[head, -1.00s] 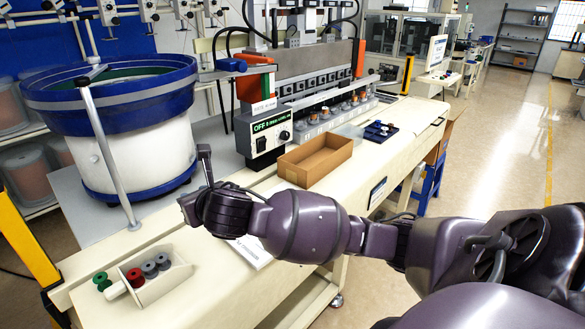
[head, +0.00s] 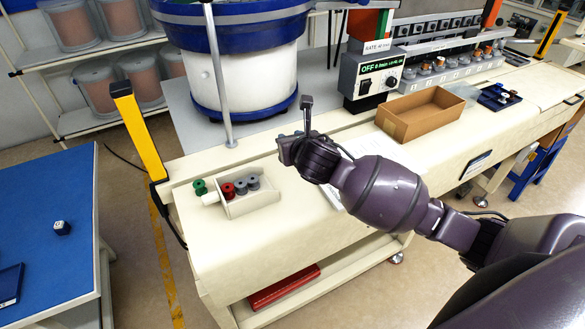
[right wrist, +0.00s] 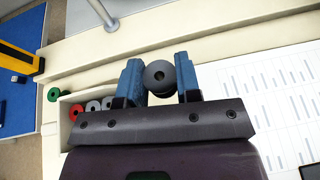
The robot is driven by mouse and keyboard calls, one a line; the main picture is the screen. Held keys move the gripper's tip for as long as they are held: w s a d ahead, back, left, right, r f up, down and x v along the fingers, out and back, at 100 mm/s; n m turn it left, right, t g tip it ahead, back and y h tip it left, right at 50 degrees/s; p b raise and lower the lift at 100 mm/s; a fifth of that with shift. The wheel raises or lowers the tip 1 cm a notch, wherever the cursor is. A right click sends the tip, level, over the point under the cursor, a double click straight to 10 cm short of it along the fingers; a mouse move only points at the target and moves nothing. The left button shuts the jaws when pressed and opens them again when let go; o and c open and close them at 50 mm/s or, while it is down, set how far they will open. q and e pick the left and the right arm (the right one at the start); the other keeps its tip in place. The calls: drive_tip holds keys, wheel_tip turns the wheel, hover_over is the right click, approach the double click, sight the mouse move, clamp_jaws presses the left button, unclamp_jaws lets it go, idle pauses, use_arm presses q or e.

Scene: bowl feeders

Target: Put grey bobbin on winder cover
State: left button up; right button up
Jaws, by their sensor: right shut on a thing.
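My right gripper (right wrist: 159,75) is shut on a grey bobbin (right wrist: 160,82), with a blue finger on each side of it. In the head view my right gripper (head: 296,147) is above the cream bench, right of the bobbin box; the held bobbin cannot be made out there. I cannot tell which part is the winder cover. My left gripper is not in view.
An open box (head: 262,198) holds red and grey bobbins; green ones (head: 200,187) lie beside it. A cardboard box (head: 425,112) and a blue tray (head: 500,97) stand on the bench (head: 230,265). A printed sheet (right wrist: 275,95) lies near my gripper. The blue bowl feeder (head: 240,40) rises behind.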

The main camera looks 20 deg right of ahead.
sight(291, 178)
wheel_tip(291, 178, down, 10)
drive_tip(key=shift+r, duration=0.2)
drive_tip(key=shift+f, duration=0.15)
idle(0.4)
drive_tip(key=o, duration=1)
drive_tip(key=shift+c, duration=0.2)
drive_tip(key=shift+s+r, duration=0.15)
drive_tip(key=shift+r, duration=0.05)
drive_tip(key=v, duration=1.1)
drive_tip(key=shift+s+r, duration=0.1)
drive_tip(key=shift+s, duration=0.25)
